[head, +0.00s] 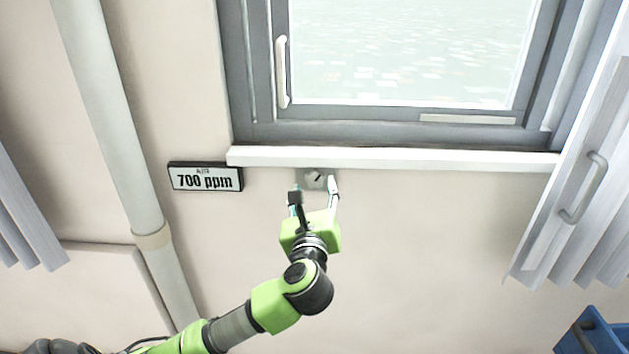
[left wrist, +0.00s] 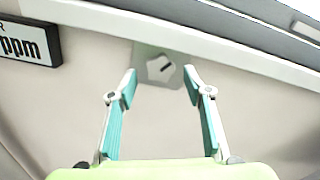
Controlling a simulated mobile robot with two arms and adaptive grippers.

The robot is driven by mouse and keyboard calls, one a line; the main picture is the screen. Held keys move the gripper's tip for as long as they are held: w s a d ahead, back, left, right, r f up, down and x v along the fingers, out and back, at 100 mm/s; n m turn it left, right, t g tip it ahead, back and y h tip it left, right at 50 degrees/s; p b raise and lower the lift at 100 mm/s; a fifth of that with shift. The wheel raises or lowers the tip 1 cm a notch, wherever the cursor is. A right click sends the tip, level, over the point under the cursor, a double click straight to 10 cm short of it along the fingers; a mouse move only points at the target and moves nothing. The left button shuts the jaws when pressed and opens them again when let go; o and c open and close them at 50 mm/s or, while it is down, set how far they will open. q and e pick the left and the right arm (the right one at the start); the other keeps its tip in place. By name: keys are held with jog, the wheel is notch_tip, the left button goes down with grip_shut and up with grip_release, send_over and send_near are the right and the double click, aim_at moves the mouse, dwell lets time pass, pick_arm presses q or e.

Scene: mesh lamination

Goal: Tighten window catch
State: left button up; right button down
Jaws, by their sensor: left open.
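The window catch (head: 315,178) is a small grey plate with a knob on the wall, just under the white sill. In the left wrist view the catch (left wrist: 160,68) shows a pale, angular knob with a dark slanted mark. My left gripper (head: 315,190) is open just in front of and below the catch. In the left wrist view its two fingers (left wrist: 160,82) stand apart to either side of the knob, with nothing between them. I cannot tell whether the fingertips touch the plate. My right gripper is not in view.
The white sill (head: 400,157) juts out above the catch, below a grey-framed window (head: 390,132). A "700 ppm" sign (head: 205,178) hangs to the left. A pipe (head: 105,120) runs down the left wall. A slatted panel with a handle (head: 584,187) and a blue crate (head: 590,335) are at right.

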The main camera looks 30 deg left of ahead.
aim_at(315, 179)
pick_arm(q)
jog(key=shift+x, duration=1.1)
jog(key=shift+w+a, duration=0.15)
jog(key=shift+w, duration=0.15)
jog(key=shift+c, duration=0.4)
jog(key=c, duration=1)
jog(key=shift+m+p, duration=0.3)
jog(key=shift+p, duration=0.55)
jog(key=m+p, duration=0.8)
jog(key=p, duration=0.2)
jog(key=shift+r, duration=0.15)
jog(key=shift+m+p, duration=1.15)
jog(key=shift+m, duration=0.05)
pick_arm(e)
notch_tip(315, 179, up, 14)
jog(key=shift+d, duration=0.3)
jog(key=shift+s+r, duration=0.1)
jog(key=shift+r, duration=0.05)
pick_arm(q)
jog(key=shift+f, duration=0.25)
